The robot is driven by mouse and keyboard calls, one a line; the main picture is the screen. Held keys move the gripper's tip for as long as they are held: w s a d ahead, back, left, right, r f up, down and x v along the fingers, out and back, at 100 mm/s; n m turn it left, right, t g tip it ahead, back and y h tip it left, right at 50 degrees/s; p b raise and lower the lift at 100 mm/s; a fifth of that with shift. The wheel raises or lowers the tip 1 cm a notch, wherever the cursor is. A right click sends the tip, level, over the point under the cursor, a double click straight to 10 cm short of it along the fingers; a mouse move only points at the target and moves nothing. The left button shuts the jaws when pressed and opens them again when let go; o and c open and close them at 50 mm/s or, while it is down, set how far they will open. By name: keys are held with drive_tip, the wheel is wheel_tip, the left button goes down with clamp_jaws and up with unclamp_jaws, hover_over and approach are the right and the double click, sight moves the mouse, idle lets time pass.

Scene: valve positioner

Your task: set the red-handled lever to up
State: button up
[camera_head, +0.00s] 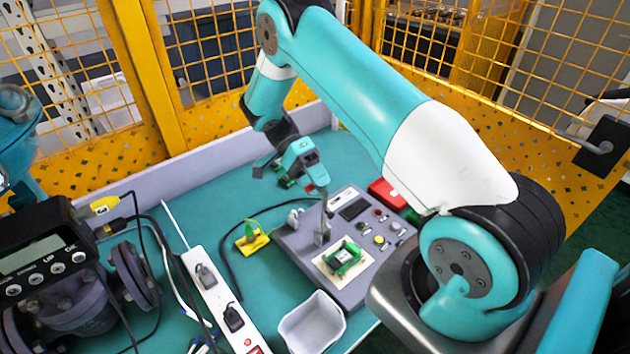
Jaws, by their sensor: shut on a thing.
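The grey control box (296,243) sits on the teal bench top. The lever (325,212) stands from the box's back left part, its grey stalk roughly upright in the picture. A small bit of its red handle (311,189) shows at the jaws. My gripper (315,188) reaches down from the upper left, above the back of the box, and is shut on the red handle. The jaws hide most of the handle, so its exact tilt is hard to tell.
On the box are a green part on a pale plate (343,258), a dark display (354,209) and several buttons. A red box (386,193) stands behind right. A white bin (312,322), power strip (219,306), yellow-green item (252,238) and valve positioner (42,255) are nearby.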

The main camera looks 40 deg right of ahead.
drive_tip(key=shift+f, duration=0.15)
drive_tip(key=shift+c, duration=0.3)
wheel_tip(320, 180, up, 20)
drive_tip(key=p, duration=1.6)
drive_tip(key=shift+r, duration=0.25)
drive_tip(key=shift+c, duration=0.2)
